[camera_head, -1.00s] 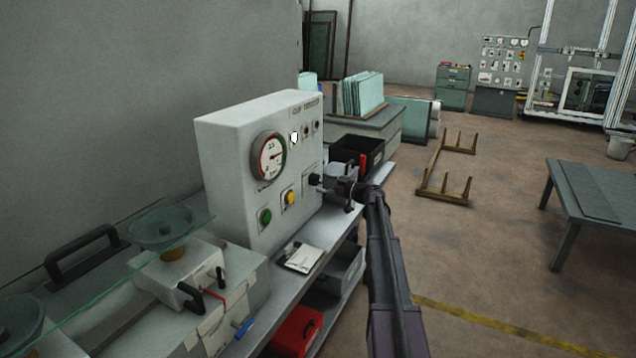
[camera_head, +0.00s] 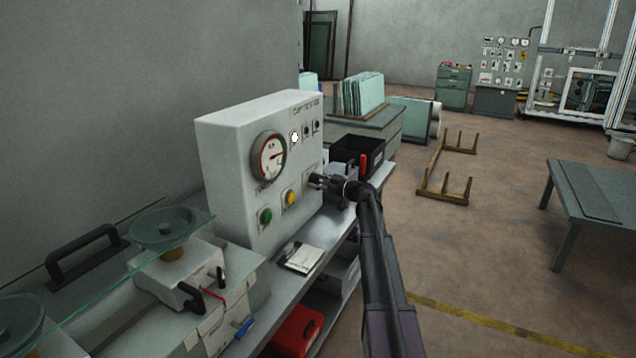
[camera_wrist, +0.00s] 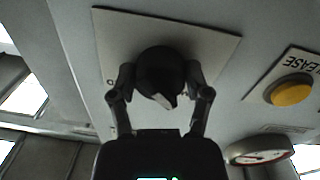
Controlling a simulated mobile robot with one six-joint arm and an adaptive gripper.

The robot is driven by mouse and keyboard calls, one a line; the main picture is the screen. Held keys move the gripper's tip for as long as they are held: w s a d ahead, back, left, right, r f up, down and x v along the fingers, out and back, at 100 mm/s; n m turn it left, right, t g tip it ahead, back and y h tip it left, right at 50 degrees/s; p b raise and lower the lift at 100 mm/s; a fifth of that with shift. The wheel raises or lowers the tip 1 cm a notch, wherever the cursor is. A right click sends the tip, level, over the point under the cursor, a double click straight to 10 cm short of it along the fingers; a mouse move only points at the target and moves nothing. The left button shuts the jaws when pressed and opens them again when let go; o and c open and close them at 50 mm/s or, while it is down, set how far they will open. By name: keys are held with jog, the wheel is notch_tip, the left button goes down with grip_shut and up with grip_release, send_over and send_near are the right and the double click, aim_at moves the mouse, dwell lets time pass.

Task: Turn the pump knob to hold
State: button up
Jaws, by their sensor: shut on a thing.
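The pump knob (camera_wrist: 160,72) is a round black knob with a pale pointer mark, set on a light square plate (camera_wrist: 205,45) of the white control box (camera_head: 225,170). In the wrist view my gripper (camera_wrist: 160,85) has one finger on each side of the knob and is shut on it. The plate's lettering is mostly hidden by my fingers. In the head view my gripper (camera_head: 322,182) meets the right part of the box's front and largely covers the knob.
A yellow release button (camera_wrist: 292,90) sits beside the knob plate. The box also carries a dial gauge (camera_head: 268,158) and a green button (camera_head: 265,216). A black bin (camera_head: 345,149) stands behind my gripper. A notepad (camera_head: 299,258) lies on the bench.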

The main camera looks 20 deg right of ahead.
jog(key=shift+m, duration=0.3)
jog(key=m, duration=0.3)
jog(key=shift+a+m, duration=0.1)
jog(key=shift+m, duration=0.3)
jog(key=m, duration=0.4)
jog(key=shift+a+r+g+p, duration=0.1)
jog(key=shift+g+p, duration=0.2)
jog(key=shift+p, duration=0.1)
jog(key=m, duration=0.4)
jog(key=shift+r+m, duration=0.1)
jog(key=shift+m, duration=2.4)
jog(key=o, duration=1.2)
jog(key=shift+a, duration=0.1)
